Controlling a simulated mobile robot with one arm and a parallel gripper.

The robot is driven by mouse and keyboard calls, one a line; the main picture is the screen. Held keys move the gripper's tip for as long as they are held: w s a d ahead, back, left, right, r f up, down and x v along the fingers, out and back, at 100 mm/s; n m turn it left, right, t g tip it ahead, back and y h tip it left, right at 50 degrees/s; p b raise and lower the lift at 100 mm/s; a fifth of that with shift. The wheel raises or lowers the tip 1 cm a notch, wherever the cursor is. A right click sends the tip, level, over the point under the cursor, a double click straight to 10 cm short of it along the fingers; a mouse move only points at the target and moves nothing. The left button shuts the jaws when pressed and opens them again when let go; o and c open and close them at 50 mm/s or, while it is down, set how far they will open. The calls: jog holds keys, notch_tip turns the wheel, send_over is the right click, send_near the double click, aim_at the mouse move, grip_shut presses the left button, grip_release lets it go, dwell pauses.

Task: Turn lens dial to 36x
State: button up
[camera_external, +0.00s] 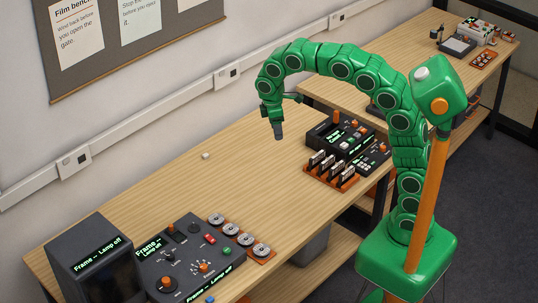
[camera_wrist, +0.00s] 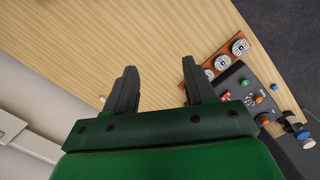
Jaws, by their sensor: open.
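A dark control panel (camera_external: 187,256) sits at the near left of the bench, with several dials and buttons. My gripper (camera_external: 278,131) hangs above the bench, well to the right of and behind the panel. In the wrist view my gripper (camera_wrist: 158,82) is open and empty over bare wood. Part of the panel (camera_wrist: 238,76) shows at the right there.
A dark screen box (camera_external: 97,262) reading "Frame -- Lamp off" stands left of the panel. An orange rack of reels (camera_external: 240,238) lies to its right. Another dark device (camera_external: 337,137) and an orange slotted rack (camera_external: 330,172) are further right. The middle bench is mostly clear.

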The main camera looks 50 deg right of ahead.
jog(key=w+a+f+n, duration=0.2)
jog(key=w+a+n, duration=0.1)
jog(key=w+a, duration=0.55)
jog(key=n+y, duration=0.1)
jog(key=n, duration=1.2)
send_near(170, 255)
jog(key=shift+d+f+t, duration=0.15)
jog(key=shift+d+t, duration=0.15)
jog(key=shift+d, duration=0.25)
jog(key=shift+s+a+f+n, duration=0.3)
jog(key=shift+a+f, duration=0.1)
jog(key=shift+f, duration=3.75)
jog(key=shift+c, duration=0.3)
grip_shut()
